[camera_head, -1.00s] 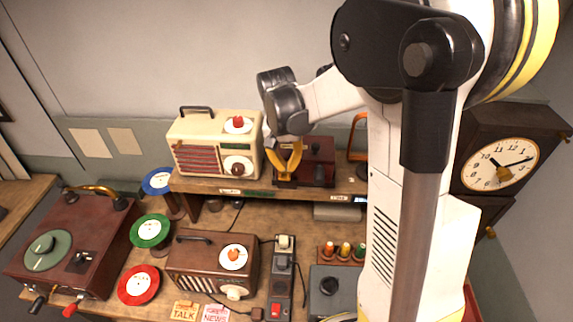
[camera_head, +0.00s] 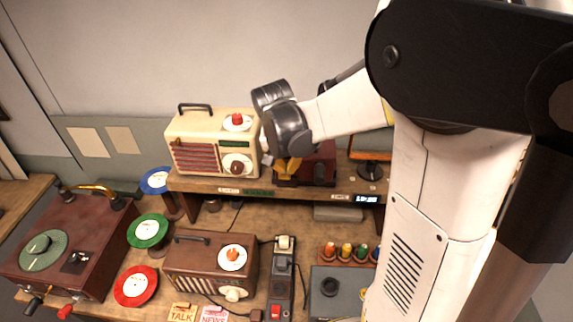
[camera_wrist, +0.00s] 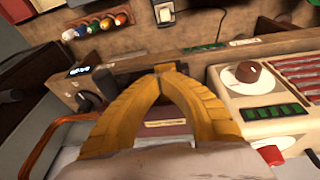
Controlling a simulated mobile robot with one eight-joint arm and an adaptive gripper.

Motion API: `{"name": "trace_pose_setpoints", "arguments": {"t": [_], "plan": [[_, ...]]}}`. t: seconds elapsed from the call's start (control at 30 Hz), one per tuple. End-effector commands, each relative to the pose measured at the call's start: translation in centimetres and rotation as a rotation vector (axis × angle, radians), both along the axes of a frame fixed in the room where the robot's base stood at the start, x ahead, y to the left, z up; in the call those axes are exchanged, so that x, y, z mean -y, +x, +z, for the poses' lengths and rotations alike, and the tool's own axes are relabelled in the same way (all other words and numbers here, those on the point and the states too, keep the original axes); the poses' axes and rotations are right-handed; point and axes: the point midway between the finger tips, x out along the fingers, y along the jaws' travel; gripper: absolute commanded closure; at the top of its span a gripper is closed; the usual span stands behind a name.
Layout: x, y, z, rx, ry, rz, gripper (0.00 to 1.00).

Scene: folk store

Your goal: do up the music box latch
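The music box appears to be the dark red box (camera_head: 322,162) on the upper shelf, right of the cream radio. Its lid looks down. In the wrist view its dark red top (camera_wrist: 168,130), with a small label, shows between my fingers. My gripper (camera_head: 284,174) is at the left part of the box's front, pointing down. In the wrist view the two yellow fingers of my gripper (camera_wrist: 160,76) meet at their tips, beside the shelf's front edge. The latch is not clearly visible; the fingertips cover that area. I cannot tell whether they touch it.
The cream radio (camera_head: 205,145) stands close left of my gripper. An orange-framed object (camera_head: 371,150) stands right of the box. The shelf (camera_head: 222,185) has a narrow front edge. Below are a brown radio (camera_head: 200,262), colored spools (camera_head: 345,252) and a record player (camera_head: 70,245).

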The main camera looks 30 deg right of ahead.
Motion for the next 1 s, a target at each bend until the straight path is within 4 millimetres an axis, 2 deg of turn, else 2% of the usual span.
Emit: {"name": "trace_pose_setpoints", "arguments": {"t": [0.43, 0.83, 1.0], "plan": [[-0.5, -0.6, -3.0, 0.296, -0.201, 0.003, 1.00], [-0.4, -0.3, -5.3, 0.608, -0.415, 0.004, 1.00], [0.0, 0.0, -5.7, 0.612, -0.417, -0.001, 1.00]]}}
